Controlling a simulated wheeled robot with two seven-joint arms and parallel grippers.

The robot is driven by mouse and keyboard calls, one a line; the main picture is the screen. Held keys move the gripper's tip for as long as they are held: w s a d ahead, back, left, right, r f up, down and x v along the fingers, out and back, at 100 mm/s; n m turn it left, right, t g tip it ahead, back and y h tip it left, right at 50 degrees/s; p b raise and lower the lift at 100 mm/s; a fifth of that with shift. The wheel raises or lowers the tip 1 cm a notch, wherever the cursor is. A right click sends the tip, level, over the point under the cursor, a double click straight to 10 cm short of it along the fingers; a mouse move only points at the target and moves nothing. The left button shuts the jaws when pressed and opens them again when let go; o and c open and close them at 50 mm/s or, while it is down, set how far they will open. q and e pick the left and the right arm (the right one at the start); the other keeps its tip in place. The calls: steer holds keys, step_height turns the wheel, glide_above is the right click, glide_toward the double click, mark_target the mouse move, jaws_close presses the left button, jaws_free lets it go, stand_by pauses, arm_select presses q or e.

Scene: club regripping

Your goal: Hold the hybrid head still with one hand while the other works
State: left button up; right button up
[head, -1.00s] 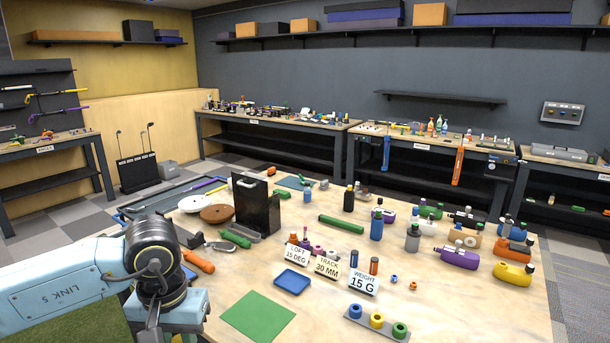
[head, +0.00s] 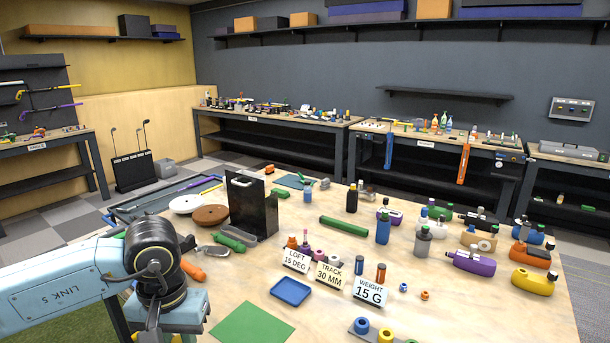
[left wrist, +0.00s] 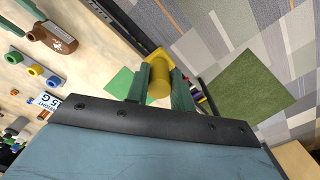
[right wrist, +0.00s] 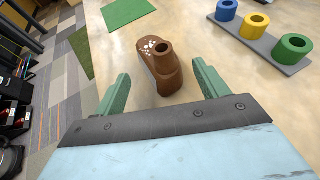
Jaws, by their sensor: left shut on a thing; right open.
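A brown club head (right wrist: 160,66) with white dots and an upright hosel sits on the wooden table in the right wrist view. My right gripper (right wrist: 161,76) is open, its green fingers on either side of the head and apart from it. The brown head also shows at the upper left of the left wrist view (left wrist: 52,38). My left gripper (left wrist: 158,74) is shut on a yellow piece (left wrist: 158,88) with a rounded end, above the table edge. Its fingers hide part of the piece. The head view shows my left arm but neither gripper's fingertips clearly.
A rack with blue, yellow and green rings (right wrist: 262,43) stands right of the brown head. A green mat (head: 252,322), blue tray (head: 291,291), label cards (head: 370,292) and several bottles and coloured heads crowd the table. Bare wood lies around the brown head.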

arm_select(q)
step_height(320, 180, down, 2)
steer(key=shift+w+f+b, duration=0.1)
steer(key=shift+f+b, duration=0.05)
steer(key=shift+b, duration=0.7)
arm_select(e)
steer(key=x, duration=0.3)
steer(key=shift+w+a+f, duration=0.1)
steer(key=shift+f, duration=0.1)
arm_select(q)
steer(key=shift+f, duration=0.2)
arm_select(e)
steer(key=shift+w+a+f, duration=0.1)
steer(key=shift+w+a, duration=0.15)
steer(key=shift+w, duration=0.1)
steer(key=shift+c, duration=0.3)
steer(key=c, duration=1.1)
steer(key=shift+c, duration=0.2)
arm_select(q)
steer(key=shift+d, duration=0.1)
steer(key=w+d+f, duration=0.1)
steer(key=w+d, duration=0.2)
steer(key=d, duration=0.6)
steer(key=w+d+f, duration=0.1)
steer(key=w+d, duration=0.2)
steer(key=d, duration=0.6)
steer(key=w+d+f, duration=0.1)
steer(key=w+d, duration=0.1)
steer(key=d, duration=0.8)
steer(key=shift+w, duration=0.4)
